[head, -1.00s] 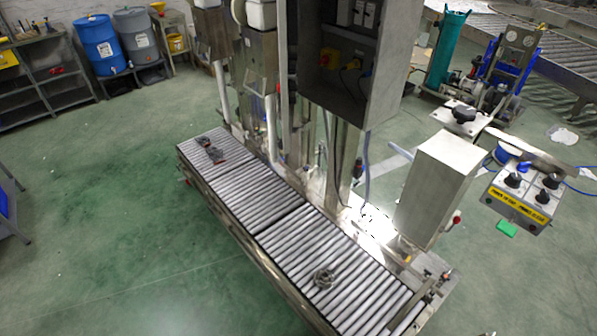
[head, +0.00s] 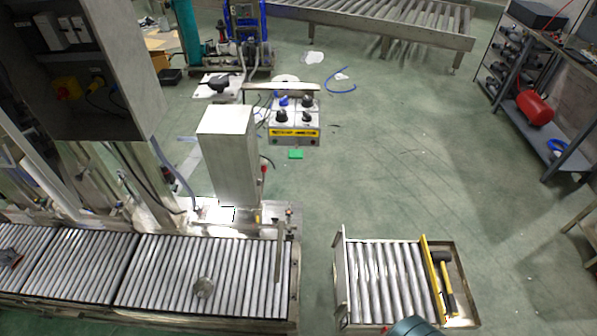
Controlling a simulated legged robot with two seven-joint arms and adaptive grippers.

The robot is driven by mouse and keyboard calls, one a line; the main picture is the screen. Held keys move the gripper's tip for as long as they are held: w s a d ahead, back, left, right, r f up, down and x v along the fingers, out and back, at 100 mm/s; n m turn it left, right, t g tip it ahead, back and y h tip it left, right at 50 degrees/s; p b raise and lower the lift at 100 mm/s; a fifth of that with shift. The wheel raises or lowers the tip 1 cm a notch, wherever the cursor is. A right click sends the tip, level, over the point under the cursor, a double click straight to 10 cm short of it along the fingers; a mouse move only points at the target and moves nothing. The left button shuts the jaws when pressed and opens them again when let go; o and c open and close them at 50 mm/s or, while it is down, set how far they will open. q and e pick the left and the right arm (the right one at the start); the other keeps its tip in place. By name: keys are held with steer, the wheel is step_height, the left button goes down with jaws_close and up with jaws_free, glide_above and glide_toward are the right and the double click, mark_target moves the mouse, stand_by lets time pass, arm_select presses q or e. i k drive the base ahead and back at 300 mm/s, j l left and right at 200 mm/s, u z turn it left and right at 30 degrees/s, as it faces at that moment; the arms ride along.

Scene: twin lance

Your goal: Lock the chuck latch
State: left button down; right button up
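I cannot pick out a chuck latch for certain in the head view. Neither of my grippers is in view.
A short roller section (head: 385,280) stands right of the long conveyor, across a gap. A black-headed hammer (head: 444,275) lies beside its yellow bar (head: 431,278). A control box (head: 295,122) stands behind. Green floor is open at right centre. A rounded teal object (head: 411,328) shows at the bottom edge.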

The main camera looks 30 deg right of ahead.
mark_target(264, 168)
steer(key=z, duration=0.8)
